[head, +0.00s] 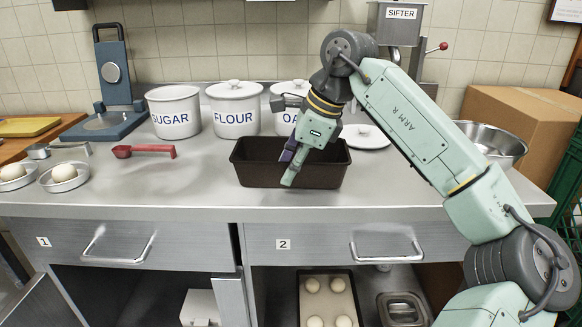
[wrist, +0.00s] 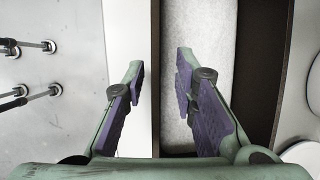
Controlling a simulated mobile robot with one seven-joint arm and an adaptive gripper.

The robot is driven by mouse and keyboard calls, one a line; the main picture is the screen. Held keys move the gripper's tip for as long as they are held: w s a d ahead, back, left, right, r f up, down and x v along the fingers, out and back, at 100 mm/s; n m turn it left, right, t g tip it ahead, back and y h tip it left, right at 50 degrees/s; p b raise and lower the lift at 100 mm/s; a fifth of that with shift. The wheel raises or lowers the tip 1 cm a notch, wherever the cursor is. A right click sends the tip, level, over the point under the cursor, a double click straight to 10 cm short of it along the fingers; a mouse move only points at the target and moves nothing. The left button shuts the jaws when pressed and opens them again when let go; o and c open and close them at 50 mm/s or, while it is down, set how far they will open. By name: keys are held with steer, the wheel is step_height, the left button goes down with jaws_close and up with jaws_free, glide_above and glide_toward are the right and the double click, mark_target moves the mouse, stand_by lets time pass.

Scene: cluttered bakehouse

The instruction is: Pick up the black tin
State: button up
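The black tin (head: 258,175) is a long, dark, open loaf tin on the steel counter in the head view. My gripper (head: 287,170) points down at its near long wall. The green outer finger shows in front of that wall, and the purple-padded finger is behind it at the opening. In the wrist view my gripper (wrist: 160,62) is open. The tin's dark wall (wrist: 155,85) runs between the two fingers, with a gap on each side. The right finger is over the inside of the tin, which holds a pale speckled surface. I cannot tell how deep the fingertips reach.
White canisters marked SUGAR (head: 172,118) and FLOUR (head: 234,117) and the OATS canister (head: 283,120) stand behind the tin. A white lid (head: 364,138) and a steel bowl (head: 505,145) are to the right. A red scoop (head: 145,151) lies left. The counter's front strip is clear.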

steer(key=shift+c, duration=0.3)
jaws_close()
stand_by(0.5)
